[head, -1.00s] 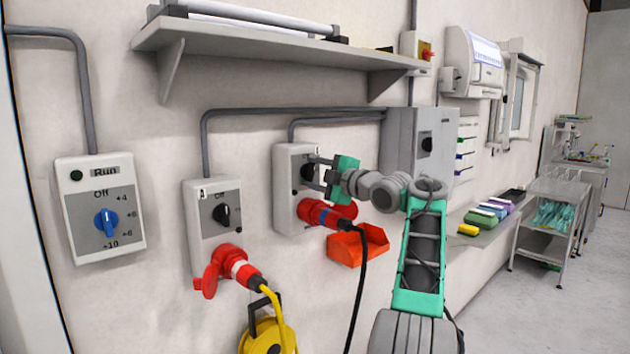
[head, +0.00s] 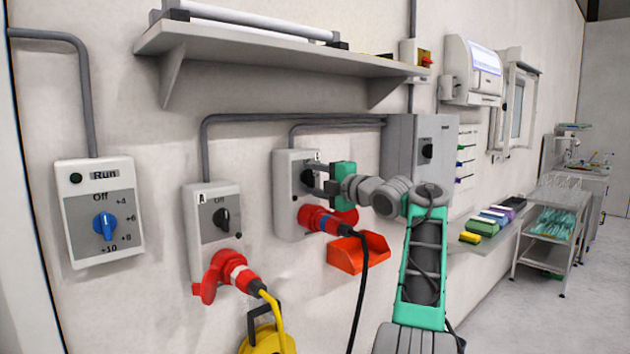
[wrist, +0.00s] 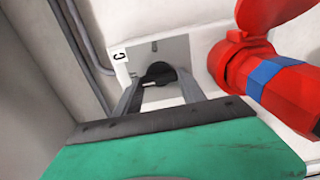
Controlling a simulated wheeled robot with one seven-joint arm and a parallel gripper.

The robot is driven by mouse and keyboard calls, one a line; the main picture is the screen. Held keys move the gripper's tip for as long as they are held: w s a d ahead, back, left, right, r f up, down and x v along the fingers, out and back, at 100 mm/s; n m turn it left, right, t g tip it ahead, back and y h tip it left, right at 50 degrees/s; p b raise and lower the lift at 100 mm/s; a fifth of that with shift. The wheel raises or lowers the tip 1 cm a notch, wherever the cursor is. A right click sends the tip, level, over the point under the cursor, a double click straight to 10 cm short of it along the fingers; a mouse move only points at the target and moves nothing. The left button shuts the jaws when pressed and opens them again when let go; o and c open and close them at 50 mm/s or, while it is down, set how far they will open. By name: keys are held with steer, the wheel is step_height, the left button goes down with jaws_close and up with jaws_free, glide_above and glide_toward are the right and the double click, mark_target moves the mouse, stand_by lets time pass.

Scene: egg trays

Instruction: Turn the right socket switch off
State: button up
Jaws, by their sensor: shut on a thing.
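The right socket box (head: 287,212) is a light grey wall unit with a dark rotary switch knob (head: 306,178). My gripper (head: 313,179) is at this knob, with its fingers shut on it from either side. In the wrist view the black knob (wrist: 160,72) sits between the two grey fingertips of my gripper (wrist: 160,88), on a grey plate marked with a C. The exact pointing of the knob is hard to read. A red plug (head: 322,219) with a blue band sits in the socket below the knob, and its black cable hangs down.
The left socket box (head: 203,240) has a black knob and a red plug with a yellow cable. A control box (head: 82,240) with a blue dial is farther left. A shelf (head: 260,48) is above, and a red-orange bin (head: 358,255) is below right.

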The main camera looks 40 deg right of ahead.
steer(key=o, duration=1.4)
steer(key=shift+c, duration=0.2)
steer(key=s+b, duration=0.2)
steer(key=s, duration=0.6)
steer(key=shift+d, duration=0.1)
steer(key=shift+w, duration=0.1)
